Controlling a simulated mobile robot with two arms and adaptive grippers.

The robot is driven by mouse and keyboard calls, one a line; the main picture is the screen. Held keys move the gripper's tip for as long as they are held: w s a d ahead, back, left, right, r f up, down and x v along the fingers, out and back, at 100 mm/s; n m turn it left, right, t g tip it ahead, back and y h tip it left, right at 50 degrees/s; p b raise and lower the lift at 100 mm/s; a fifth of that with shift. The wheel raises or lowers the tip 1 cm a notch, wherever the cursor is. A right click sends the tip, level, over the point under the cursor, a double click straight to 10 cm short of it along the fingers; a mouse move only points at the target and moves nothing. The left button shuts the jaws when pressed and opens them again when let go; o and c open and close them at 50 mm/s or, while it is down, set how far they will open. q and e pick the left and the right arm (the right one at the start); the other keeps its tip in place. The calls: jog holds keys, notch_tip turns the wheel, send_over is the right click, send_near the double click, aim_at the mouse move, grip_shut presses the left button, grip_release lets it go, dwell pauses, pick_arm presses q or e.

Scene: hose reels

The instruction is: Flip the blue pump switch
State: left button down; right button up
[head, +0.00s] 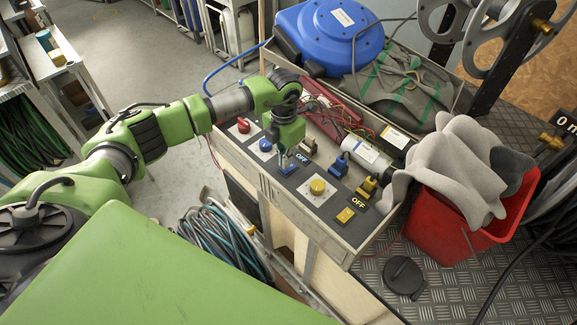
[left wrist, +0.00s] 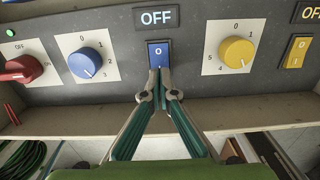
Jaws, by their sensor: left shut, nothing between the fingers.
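The blue pump switch (left wrist: 158,51) is a small blue rocker marked 0, under a black OFF label (left wrist: 156,17). In the head view the blue switch (head: 289,170) sits on the grey panel of the bench. My left gripper (left wrist: 160,74) is shut and empty, its fingertips together over the lower half of the switch. In the head view the left gripper (head: 284,164) points down at the switch from above. Whether the tips touch the switch I cannot tell; they hide its lower part. My right gripper is not in view.
A blue knob (left wrist: 87,63) is left of the switch and a yellow knob (left wrist: 237,52) right. A red knob (left wrist: 18,69) and a yellow rocker (left wrist: 297,53) lie farther out. Blue and yellow valves (head: 368,186), a red bucket (head: 447,222) and a blue hose reel (head: 330,35) are nearby.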

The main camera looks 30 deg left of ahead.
pick_arm(q)
jog(key=shift+f+b, duration=0.9)
jog(key=shift+f, duration=0.2)
dwell(1.0)
jog(key=shift+r, duration=0.15)
jog(key=shift+r+p, duration=2.35)
jog(key=shift+r, duration=1.1)
